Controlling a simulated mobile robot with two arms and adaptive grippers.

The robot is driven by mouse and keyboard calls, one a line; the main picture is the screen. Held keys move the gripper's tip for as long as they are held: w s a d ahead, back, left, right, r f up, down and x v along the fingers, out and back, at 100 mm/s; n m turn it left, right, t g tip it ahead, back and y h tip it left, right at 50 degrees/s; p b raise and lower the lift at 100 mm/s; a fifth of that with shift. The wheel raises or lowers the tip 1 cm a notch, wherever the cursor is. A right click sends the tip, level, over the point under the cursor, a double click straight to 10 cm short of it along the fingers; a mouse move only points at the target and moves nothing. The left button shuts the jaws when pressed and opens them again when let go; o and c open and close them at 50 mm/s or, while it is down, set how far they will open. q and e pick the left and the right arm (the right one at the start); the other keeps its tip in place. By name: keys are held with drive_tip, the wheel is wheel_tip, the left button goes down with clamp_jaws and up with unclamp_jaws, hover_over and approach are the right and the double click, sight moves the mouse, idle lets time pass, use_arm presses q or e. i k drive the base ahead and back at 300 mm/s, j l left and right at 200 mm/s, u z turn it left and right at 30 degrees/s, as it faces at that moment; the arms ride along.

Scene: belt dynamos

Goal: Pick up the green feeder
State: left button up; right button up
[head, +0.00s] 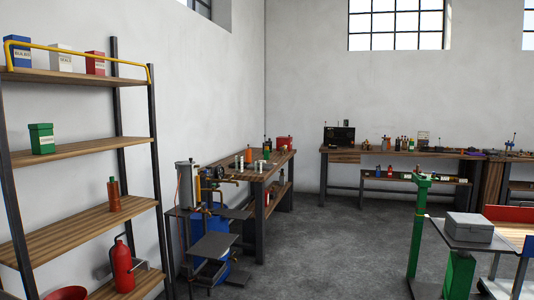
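A green box (41,138) with a lid and a small pale label stands upright on the second shelf of the wooden rack at the left. Its label is too small to read surely, so I cannot confirm that it is the green feeder. Neither of my grippers shows in the head view.
The grey floor (320,245) is clear in the middle.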

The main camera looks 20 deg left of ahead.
sight(266, 151)
drive_tip(key=i, duration=1.85)
drive_tip(key=i+u, duration=0.1)
drive_tip(key=i, duration=1.75)
drive_tip(key=i+u, duration=0.2)
drive_tip(key=i, duration=0.4)
drive_tip(key=i+u, duration=0.25)
drive_tip(key=i, duration=0.35)
drive_tip(key=i+l+u, duration=0.2)
drive_tip(key=i, duration=0.35)
drive_tip(key=i+u, duration=0.25)
drive_tip(key=i, duration=0.5)
drive_tip(key=i+u, duration=0.1)
drive_tip(key=u, duration=0.25)
drive_tip(key=l+u, duration=0.15)
drive_tip(key=u, duration=0.2)
drive_tip(key=i+l+u, duration=0.1)
drive_tip(key=u, duration=0.25)
drive_tip(key=i+l+u, duration=0.3)
drive_tip(key=l, duration=0.45)
drive_tip(key=l+u, duration=0.3)
drive_tip(key=l, duration=0.45)
drive_tip(key=i+l+u, duration=0.1)
drive_tip(key=l+u, duration=0.2)
drive_tip(key=l, duration=0.5)
